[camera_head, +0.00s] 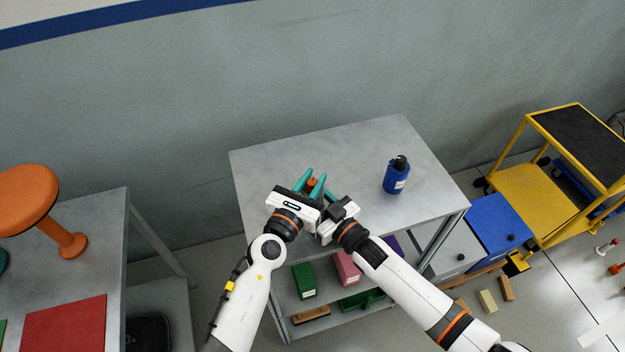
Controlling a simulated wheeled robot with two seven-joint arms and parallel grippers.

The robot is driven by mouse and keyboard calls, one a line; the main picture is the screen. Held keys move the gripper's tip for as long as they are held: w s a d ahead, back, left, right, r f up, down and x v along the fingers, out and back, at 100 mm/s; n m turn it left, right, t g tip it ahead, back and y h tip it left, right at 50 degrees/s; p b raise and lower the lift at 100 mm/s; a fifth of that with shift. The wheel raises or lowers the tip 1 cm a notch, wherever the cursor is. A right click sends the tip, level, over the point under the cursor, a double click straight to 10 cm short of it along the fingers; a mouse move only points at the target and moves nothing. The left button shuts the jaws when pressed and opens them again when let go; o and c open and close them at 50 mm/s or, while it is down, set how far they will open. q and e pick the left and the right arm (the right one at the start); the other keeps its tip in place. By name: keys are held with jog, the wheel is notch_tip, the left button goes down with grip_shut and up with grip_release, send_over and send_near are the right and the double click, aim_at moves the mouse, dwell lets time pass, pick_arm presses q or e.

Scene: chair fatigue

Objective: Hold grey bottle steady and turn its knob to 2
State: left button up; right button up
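A small orange part (312,182), which looks like a knob, shows between the two teal fingers of my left gripper (314,177) above the grey table. I cannot tell whether the fingers press on it or only stand around it. No grey bottle body can be made out; the grippers cover the spot below the orange part. My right gripper (335,206) is close beside the left one, on its right. Its fingers are mostly hidden, so its hold cannot be seen. Any number on the knob is too small to read.
A blue bottle (397,176) with a black top stands on the grey table (365,140), right of my grippers. The table's back and right parts are otherwise clear. Coloured boxes sit on the shelf below. An orange stool (28,194) stands left; a yellow cart (535,195) stands right.

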pick_arm(q)
jog(key=o, duration=0.4)
jog(key=shift+o, duration=0.2)
jog(key=v, duration=1.2)
